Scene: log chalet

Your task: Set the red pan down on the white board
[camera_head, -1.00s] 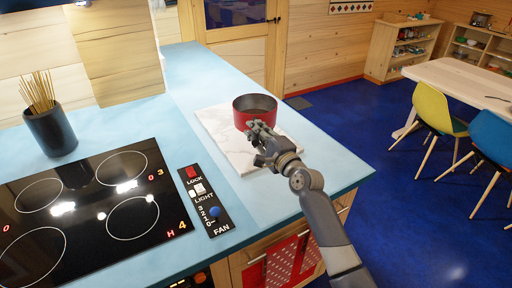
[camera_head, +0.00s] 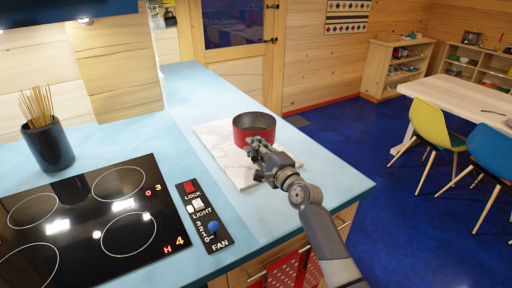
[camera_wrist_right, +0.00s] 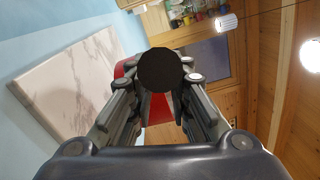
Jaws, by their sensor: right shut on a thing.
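The red pan (camera_head: 254,128) is a round pot, upright, over the back right part of the white marbled board (camera_head: 222,148) on the blue counter. My right gripper (camera_head: 256,148) reaches in from the lower right and is shut on the pan's handle. In the right wrist view the dark round handle end (camera_wrist_right: 160,69) sits between the fingers, with red pan wall (camera_wrist_right: 158,108) behind it. The white board (camera_wrist_right: 70,88) shows at left there. I cannot tell whether the pan's base touches the board. My left gripper is not in view.
A black cooktop (camera_head: 92,214) and a control panel (camera_head: 203,215) lie at left on the counter. A dark cup of sticks (camera_head: 49,146) stands behind the cooktop. A yellow chair (camera_head: 438,125) and a blue chair (camera_head: 490,152) stand by a table at right.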

